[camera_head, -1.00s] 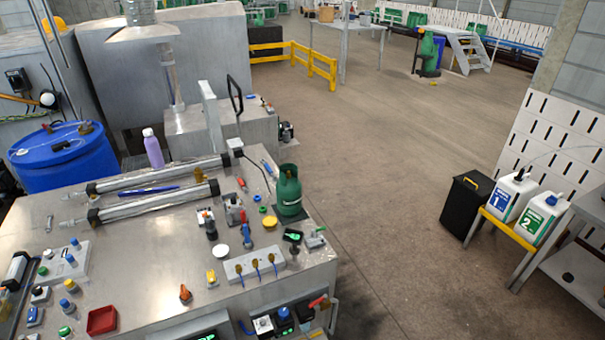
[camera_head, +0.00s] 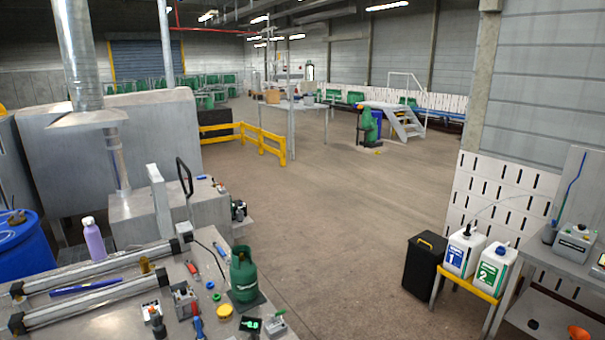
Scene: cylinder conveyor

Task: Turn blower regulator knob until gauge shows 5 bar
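Neither of my grippers is in view. I cannot pick out for certain a blower regulator knob or its gauge. On the metal workbench (camera_head: 110,297) at lower left, a small grey fitting with a dark top (camera_head: 183,300) and another black-topped fitting (camera_head: 156,318) stand near two long metal cylinders. A small device with a green lit display (camera_head: 250,325) sits at the bench's front right corner; its reading is too small to make out. A grey box unit (camera_head: 573,242) stands on the right bench, with a blue hose (camera_head: 570,180) hanging above it.
A green gas bottle (camera_head: 243,274) and a purple bottle (camera_head: 93,239) stand on the workbench. A black bin (camera_head: 422,266) and two white canisters (camera_head: 463,250), (camera_head: 494,268) stand at right. The floor between the benches is clear.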

